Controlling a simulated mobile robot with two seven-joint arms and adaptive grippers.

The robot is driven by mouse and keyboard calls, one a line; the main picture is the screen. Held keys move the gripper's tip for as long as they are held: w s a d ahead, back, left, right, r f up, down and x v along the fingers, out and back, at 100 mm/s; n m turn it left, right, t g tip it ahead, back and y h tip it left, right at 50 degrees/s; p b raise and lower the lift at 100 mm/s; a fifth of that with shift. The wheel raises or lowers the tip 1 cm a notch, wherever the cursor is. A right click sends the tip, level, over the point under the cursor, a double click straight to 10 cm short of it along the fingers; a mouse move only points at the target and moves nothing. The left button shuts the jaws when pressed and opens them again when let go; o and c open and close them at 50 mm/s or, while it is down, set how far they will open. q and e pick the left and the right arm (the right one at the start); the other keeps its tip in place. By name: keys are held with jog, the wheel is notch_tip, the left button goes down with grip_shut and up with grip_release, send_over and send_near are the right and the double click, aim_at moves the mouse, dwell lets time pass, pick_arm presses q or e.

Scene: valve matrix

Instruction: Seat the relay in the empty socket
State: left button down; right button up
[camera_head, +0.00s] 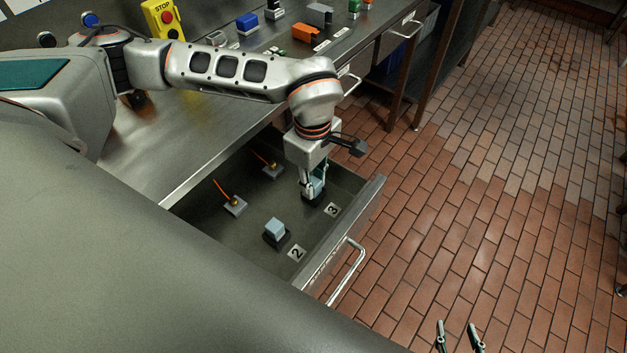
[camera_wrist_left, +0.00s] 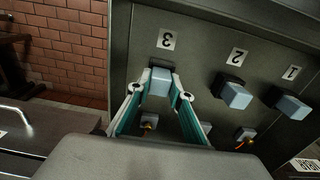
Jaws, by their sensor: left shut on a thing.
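My left gripper (camera_head: 312,188) reaches down into the open drawer beside label 3 (camera_head: 333,209), its fingers shut on a light blue relay (camera_wrist_left: 159,82). The dark socket (camera_head: 311,199) at label 3 is just under the fingers; I cannot tell whether the relay is fully down in it. Another light blue relay (camera_head: 275,227) stands in the dark socket at label 2 (camera_head: 296,253). The left wrist view also shows a relay (camera_wrist_left: 291,105) at label 1 (camera_wrist_left: 292,72). My right gripper (camera_head: 458,327) is empty, fingers apart, at the bottom edge of the head view.
Two grey blocks with orange cables (camera_head: 235,206) (camera_head: 272,171) stand toward the drawer's inner side. The drawer front (camera_head: 352,231) with its handle (camera_head: 347,272) borders the brick floor. A yellow stop box (camera_head: 163,19) and several coloured parts are on the bench (camera_head: 165,150).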

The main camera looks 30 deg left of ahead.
pick_arm(q)
jog(key=shift+f, duration=0.1)
jog(key=c, duration=1.8)
grip_release()
notch_tip(320, 180, up, 12)
jog(key=shift+s+r+p, duration=0.1)
jog(key=shift+r+p, duration=0.05)
jog(key=shift+p, duration=0.35)
